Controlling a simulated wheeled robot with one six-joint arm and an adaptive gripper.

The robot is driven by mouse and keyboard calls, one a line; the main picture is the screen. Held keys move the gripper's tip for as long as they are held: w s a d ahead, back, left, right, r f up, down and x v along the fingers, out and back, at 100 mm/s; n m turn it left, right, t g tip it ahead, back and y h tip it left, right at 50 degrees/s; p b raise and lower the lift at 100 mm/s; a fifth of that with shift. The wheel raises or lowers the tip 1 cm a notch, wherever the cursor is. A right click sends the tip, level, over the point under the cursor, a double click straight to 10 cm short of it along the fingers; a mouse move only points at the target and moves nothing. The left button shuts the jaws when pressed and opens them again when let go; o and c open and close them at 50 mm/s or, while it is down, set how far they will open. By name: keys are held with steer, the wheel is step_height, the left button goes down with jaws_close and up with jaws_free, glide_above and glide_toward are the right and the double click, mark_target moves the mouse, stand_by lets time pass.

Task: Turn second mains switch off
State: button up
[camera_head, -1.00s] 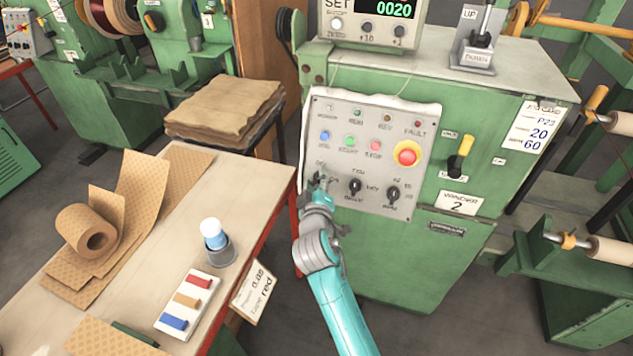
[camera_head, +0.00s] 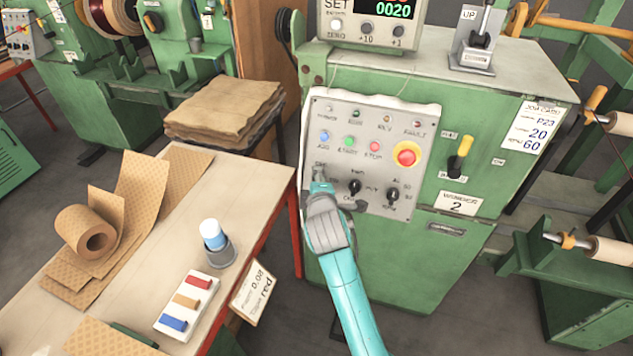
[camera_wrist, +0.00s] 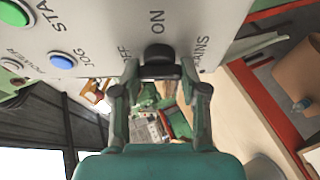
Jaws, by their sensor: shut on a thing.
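The mains switch is a black rotary knob (camera_wrist: 160,60) on the light grey control panel (camera_head: 342,110) of the green machine labelled "WINDER 2" (camera_head: 458,203). In the wrist view the words OFF, ON and MAINS stand around the knob. My gripper (camera_wrist: 159,72) has one finger on each side of the knob and is shut on it. In the head view my gripper (camera_head: 320,180) is at the panel's lower left and covers the knob. I cannot tell which word the knob points to.
Two other black knobs (camera_head: 355,187) (camera_head: 392,195) sit right of my gripper. Above are coloured buttons and a red emergency stop (camera_head: 407,154).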

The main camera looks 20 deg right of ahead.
stand_by(0.4)
steer(key=o, duration=1.2)
steer(key=shift+c, duration=0.2)
steer(key=v, duration=1.2)
